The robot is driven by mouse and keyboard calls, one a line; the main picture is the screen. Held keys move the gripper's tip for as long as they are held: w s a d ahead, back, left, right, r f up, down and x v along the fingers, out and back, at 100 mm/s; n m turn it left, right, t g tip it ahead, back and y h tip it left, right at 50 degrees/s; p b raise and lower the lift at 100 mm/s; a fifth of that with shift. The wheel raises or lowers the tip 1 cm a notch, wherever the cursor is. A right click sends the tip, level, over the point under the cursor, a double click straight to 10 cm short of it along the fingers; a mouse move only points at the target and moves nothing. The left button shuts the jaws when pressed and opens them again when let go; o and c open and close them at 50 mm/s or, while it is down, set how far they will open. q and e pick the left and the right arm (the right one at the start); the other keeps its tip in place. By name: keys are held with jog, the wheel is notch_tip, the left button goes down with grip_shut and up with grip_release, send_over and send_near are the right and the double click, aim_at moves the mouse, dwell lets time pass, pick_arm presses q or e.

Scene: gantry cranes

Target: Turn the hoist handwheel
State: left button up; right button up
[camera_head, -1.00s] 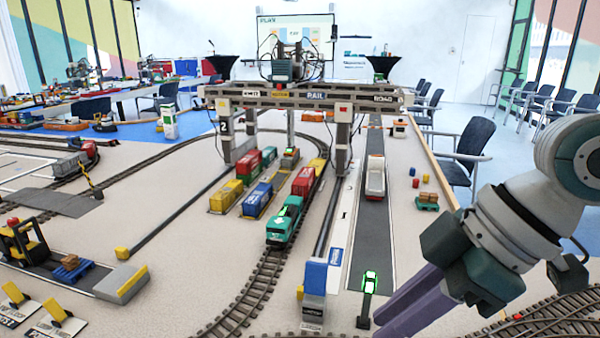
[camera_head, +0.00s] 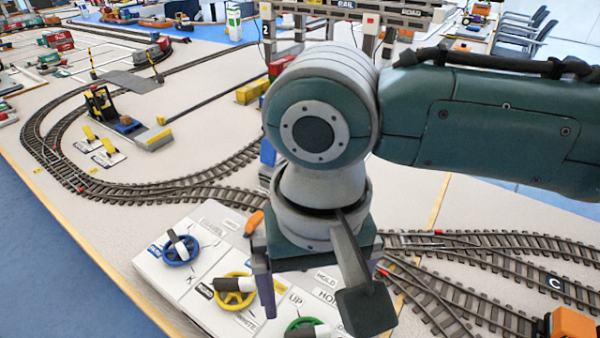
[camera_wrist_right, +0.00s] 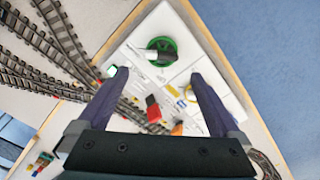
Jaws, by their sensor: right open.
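A white control panel (camera_head: 215,228) at the table's front edge carries a blue handwheel (camera_head: 180,250), a yellow handwheel (camera_head: 234,290) and a green handwheel (camera_head: 303,326). A partly covered label beginning "HOI" is near the green wheel, beside "UP" and "HOLD" labels. My right gripper (camera_head: 318,282) hangs over the panel, open and empty, its purple fingers spread. In the right wrist view, the green handwheel (camera_wrist_right: 162,48), with its dark hub and white knob, lies ahead of the open right gripper (camera_wrist_right: 160,76), apart from the fingers. My left gripper is out of view.
Rail tracks (camera_head: 480,262) run behind and right of the panel. An orange handle (camera_head: 254,222) stands at the panel's back edge, close to my gripper. An orange block (camera_head: 572,325) is at lower right. The gantry crane (camera_head: 350,18) stands farther back, partly hidden by my arm.

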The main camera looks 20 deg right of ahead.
aim_at(308, 330)
jog(key=f+b, duration=0.1)
jog(key=f, duration=0.4)
jog(key=f+b, duration=0.1)
jog(key=f, duration=0.2)
jog(key=shift+w+a+f+b, duration=0.2)
jog(key=shift+w+f+b, duration=0.05)
jog(key=shift+f+b, duration=0.1)
jog(key=shift+f, duration=0.45)
jog(key=c, duration=1.2)
jog(key=shift+c, duration=0.2)
